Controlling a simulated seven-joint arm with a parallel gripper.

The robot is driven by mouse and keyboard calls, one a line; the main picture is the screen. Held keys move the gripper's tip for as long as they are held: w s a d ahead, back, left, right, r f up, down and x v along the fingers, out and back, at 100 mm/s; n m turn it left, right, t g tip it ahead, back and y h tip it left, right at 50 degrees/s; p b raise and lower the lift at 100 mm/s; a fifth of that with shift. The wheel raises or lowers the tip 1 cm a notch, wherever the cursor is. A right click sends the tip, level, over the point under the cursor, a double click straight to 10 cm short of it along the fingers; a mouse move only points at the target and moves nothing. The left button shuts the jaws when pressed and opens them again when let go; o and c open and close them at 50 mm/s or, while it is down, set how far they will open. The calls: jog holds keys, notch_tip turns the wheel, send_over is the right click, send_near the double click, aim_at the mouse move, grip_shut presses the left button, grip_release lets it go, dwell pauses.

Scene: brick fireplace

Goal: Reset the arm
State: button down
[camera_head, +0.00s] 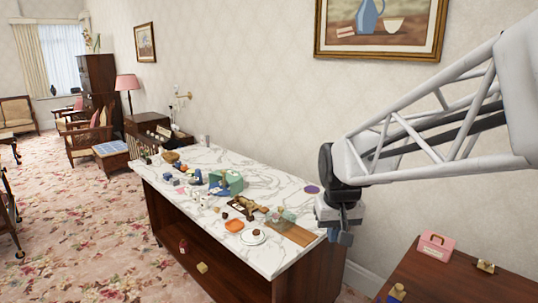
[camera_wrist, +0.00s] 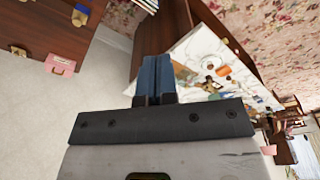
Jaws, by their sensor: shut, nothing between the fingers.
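My gripper (camera_head: 345,238) hangs at the end of my white lattice arm, in front of the right end of the marble-topped counter (camera_head: 180,195). In the head view it points down, and it appears apart from everything around it. In the wrist view the two blue fingers of my gripper (camera_wrist: 154,75) are together, with nothing between them. The counter top shows beyond the fingers in the wrist view, to their right.
The counter holds a green box (camera_head: 232,183), an orange dish (camera_head: 234,225), a white plate (camera_head: 252,236), a wooden board (camera_head: 297,234) and several small items. A dark wooden table (camera_head: 450,280) with a pink box (camera_head: 434,246) stands at the right. Carpeted floor (camera_head: 110,255) is open at the left.

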jog(key=s+d+f, duration=0.1)
jog(key=s+d, duration=0.1)
jog(key=s, duration=0.8)
jog(key=s+d+m, duration=0.1)
jog(key=s, duration=1)
jog(key=shift+s+d+f+t, duration=0.15)
jog(key=shift+d+f+t, duration=0.2)
jog(key=shift+t, duration=0.05)
dwell(0.9)
